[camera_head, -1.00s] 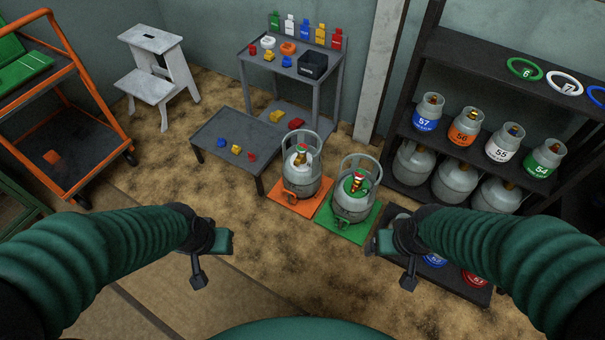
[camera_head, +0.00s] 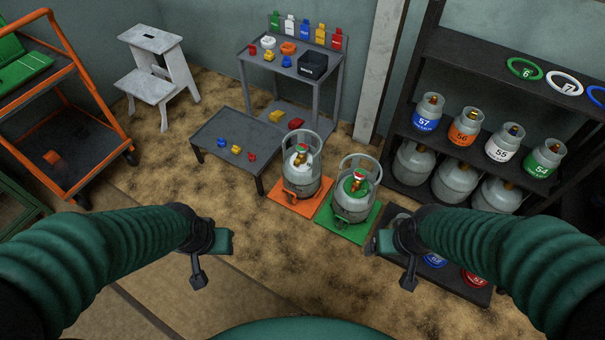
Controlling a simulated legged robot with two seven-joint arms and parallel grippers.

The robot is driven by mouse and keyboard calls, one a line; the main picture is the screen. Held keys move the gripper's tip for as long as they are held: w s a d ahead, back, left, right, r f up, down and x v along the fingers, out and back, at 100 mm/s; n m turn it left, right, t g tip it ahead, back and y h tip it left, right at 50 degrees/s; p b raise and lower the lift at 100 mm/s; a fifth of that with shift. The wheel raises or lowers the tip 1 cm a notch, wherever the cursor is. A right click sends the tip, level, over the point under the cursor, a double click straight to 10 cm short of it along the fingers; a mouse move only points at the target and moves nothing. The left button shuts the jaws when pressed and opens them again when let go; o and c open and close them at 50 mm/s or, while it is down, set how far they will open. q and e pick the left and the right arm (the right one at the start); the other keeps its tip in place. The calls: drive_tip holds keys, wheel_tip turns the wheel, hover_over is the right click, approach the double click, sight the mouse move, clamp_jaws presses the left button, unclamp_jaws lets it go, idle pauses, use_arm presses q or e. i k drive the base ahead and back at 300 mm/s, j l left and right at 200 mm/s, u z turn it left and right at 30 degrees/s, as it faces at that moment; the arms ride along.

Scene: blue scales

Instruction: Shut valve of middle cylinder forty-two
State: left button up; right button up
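Two grey gas cylinders with collar guards stand upright side by side at the centre. The left cylinder (camera_head: 302,180) stands on an orange scale (camera_head: 299,206); its brass valve (camera_head: 301,158) has a red and green top. The right cylinder (camera_head: 353,204) stands on a green scale (camera_head: 345,229); its valve (camera_head: 359,180) has a red top. I cannot read the number forty-two on either. My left gripper (camera_head: 199,277) is left of and nearer than the cylinders, apart from them. My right gripper (camera_head: 408,280) is to their right, also apart. I cannot tell whether the fingers are open.
A dark shelf (camera_head: 465,53) at the right holds cylinders numbered 57, 56, 55 and 54, with rings on top. A low grey table (camera_head: 213,130), grey workbench (camera_head: 327,88), step stool (camera_head: 152,42) and orange cart (camera_head: 92,72) stand behind and left.

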sight(301, 149)
drive_tip(key=i+j, duration=0.2)
drive_tip(key=i, duration=0.25)
drive_tip(key=i+j+u, duration=0.1)
drive_tip(key=i, duration=0.35)
drive_tip(key=i+j, duration=0.3)
drive_tip(key=i, duration=0.2)
